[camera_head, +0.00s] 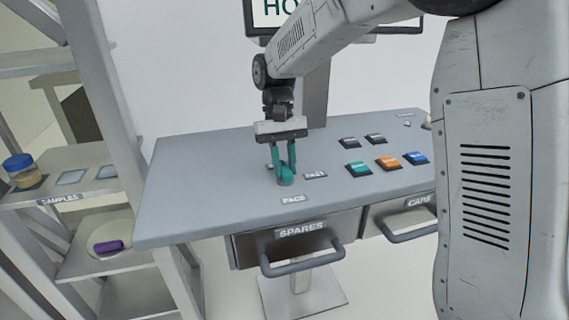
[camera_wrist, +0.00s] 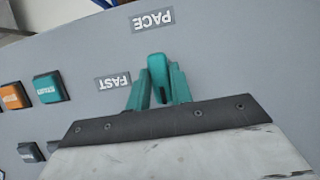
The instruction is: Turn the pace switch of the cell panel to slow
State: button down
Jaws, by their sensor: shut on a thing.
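In the wrist view the PACE label (camera_wrist: 153,18) and FAST label (camera_wrist: 113,81) read upside down. My gripper (camera_head: 284,174) points down with its teal fingers shut on the switch. The wrist view shows the fingers (camera_wrist: 159,92) around it.
Green (camera_head: 358,169), orange (camera_head: 388,163) and blue (camera_head: 415,158) buttons stand to the right, with dark buttons behind. The SPARES drawer (camera_head: 290,245) and its handle are below the panel front. A SAMPLES shelf (camera_head: 60,185) with a jar (camera_head: 20,168) is at the left.

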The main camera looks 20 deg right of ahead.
aim_at(287, 170)
jog(key=c, duration=1.2)
grip_release()
jog(key=shift+c, duration=0.2)
jog(key=shift+r, duration=0.1)
jog(key=shift+r, duration=0.4)
notch_tip(287, 170, up, 3)
jog(key=shift+w+f, duration=0.1)
jog(key=shift+f, duration=0.05)
jog(key=s+d+r, duration=0.1)
jog(key=s, duration=1.5)
jog(key=shift+d+r, duration=0.15)
jog(key=shift+d, duration=0.15)
jog(key=s+d+t, duration=0.6)
jog(key=s+d, duration=0.2)
jog(key=s, duration=0.3)
jog(key=shift+s+d+r, duration=0.15)
jog(key=shift+s+d, duration=0.1)
jog(key=shift+s, duration=0.15)
